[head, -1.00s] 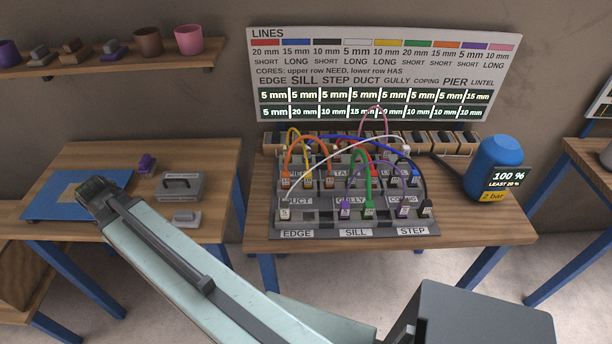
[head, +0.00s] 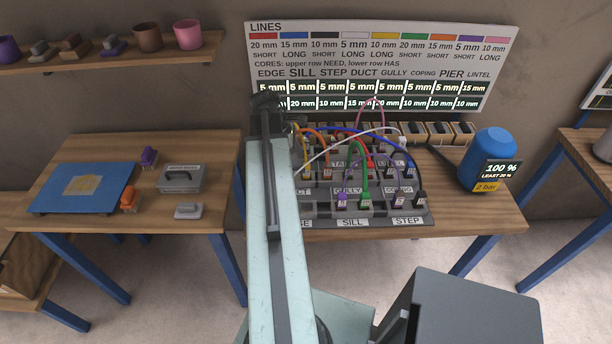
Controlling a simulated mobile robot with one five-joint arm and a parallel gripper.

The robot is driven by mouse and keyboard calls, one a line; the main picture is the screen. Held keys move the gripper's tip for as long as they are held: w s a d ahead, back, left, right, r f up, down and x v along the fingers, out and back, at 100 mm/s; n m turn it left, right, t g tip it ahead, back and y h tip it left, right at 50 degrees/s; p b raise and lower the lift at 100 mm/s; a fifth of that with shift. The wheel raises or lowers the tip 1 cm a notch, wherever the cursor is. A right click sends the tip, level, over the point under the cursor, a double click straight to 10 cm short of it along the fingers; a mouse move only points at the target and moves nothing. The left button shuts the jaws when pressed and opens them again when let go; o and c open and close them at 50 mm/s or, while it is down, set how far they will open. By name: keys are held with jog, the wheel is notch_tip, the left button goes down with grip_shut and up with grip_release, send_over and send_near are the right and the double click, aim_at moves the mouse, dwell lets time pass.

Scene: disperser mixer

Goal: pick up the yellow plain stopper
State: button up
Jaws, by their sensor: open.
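I cannot make out a yellow plain stopper in the head view. A yellow cable (head: 295,139) loops at the left of the grey socket panel (head: 325,207), partly behind my arm. My gripper (head: 268,103) is over the panel's back left corner, in front of the lower left of the lines board (head: 380,50). Its jaws are open, but the fingertips are too small and dark to see what lies between them. My arm hides the panel's left edge and the left end of the row of wooden holders (head: 438,132).
Several coloured cables arch over the panel. A blue tank (head: 492,158) with a gauge stands right of it. The left table carries a blue mat (head: 55,197) with a tan patch (head: 82,185), an orange item (head: 129,199), a purple item (head: 149,156) and a grey case (head: 181,179).

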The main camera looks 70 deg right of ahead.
aim_at(306, 174)
jog(key=shift+s+f, duration=0.1)
jog(key=shift+f, duration=0.2)
jog(key=b+x, duration=0.4)
jog(key=x, duration=0.1)
jog(key=shift+f+b, duration=0.15)
jog(key=shift+b, duration=0.25)
jog(key=shift+r, duration=0.2)
grip_shut()
